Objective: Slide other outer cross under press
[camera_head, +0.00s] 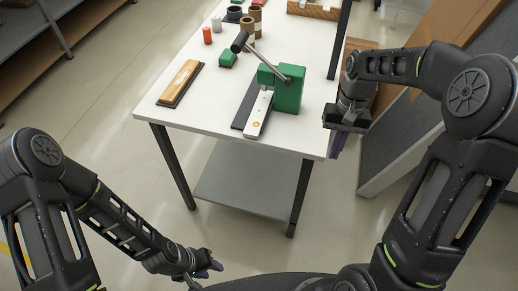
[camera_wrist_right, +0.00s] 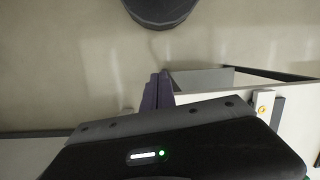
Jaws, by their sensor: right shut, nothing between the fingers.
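A green press (camera_head: 287,90) with a dark-ended lever stands near the right edge of the white table. A pale bar (camera_head: 259,115) with a brass-coloured spot lies lengthwise at the press, its near end sticking out towards the table's front. Its end also shows in the right wrist view (camera_wrist_right: 264,103). I cannot tell whether this bar is an outer cross. My right gripper (camera_head: 337,146) is off the table's right edge, pointing down, shut and empty; its purple fingers show together in the wrist view (camera_wrist_right: 157,92). My left gripper (camera_head: 213,267) is low in front of the table, its opening unclear.
A dark slab (camera_head: 245,104) lies beside the bar. A wooden block (camera_head: 180,82) with a pale top lies at the table's left. A small green block (camera_head: 228,60), red-orange cylinders (camera_head: 207,36) and brown cups (camera_head: 247,27) stand farther back. The table's front left is clear.

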